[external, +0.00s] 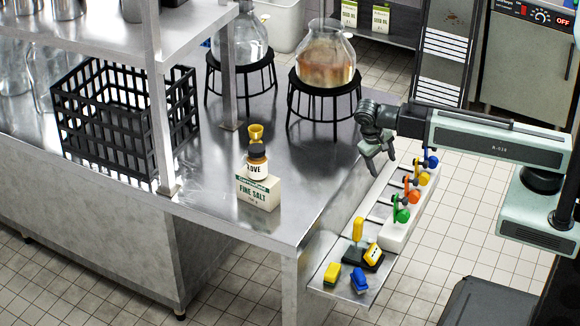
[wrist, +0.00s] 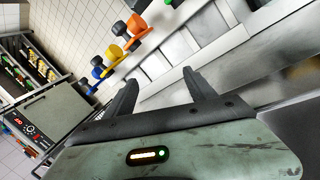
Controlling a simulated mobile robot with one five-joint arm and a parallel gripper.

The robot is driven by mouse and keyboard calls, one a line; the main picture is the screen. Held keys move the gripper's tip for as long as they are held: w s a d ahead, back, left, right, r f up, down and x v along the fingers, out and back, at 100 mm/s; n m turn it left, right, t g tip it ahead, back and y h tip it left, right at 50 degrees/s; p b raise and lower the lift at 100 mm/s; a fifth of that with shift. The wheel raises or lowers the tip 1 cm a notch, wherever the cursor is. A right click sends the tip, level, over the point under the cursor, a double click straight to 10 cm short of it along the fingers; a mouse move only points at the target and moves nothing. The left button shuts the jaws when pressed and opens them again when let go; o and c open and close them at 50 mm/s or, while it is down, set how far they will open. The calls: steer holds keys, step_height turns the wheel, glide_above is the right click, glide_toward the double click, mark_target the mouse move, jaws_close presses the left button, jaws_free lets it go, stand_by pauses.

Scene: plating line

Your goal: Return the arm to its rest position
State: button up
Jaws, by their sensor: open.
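My gripper (external: 376,163) is at the end of my arm, which reaches in from the right in the external view. It hangs above the right edge of the steel counter (external: 225,190), close to the white rack with coloured knobs (external: 410,205). In the wrist view its two dark fingers (wrist: 158,90) stand apart with nothing between them. The gripper is open and empty.
A black crate (external: 125,110), a salt box (external: 258,192) with a small bottle (external: 257,162) on it, and two flasks on black stands, one amber-filled (external: 326,55), stand on the counter. Yellow and blue pieces lie on a low shelf (external: 335,262). Open counter lies left of my gripper.

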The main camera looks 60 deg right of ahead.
step_height(320, 180, down, 5)
steer(key=s+d+n+t+y+b, duration=0.2)
steer(key=n+y+b, duration=0.1)
steer(key=n, duration=0.2)
step_height(320, 180, up, 21)
steer(key=p, duration=2.1)
steer(key=shift+w+a+f+n+y, duration=0.15)
steer(key=shift+w+a+n+y, duration=0.15)
steer(key=shift+w+y, duration=0.1)
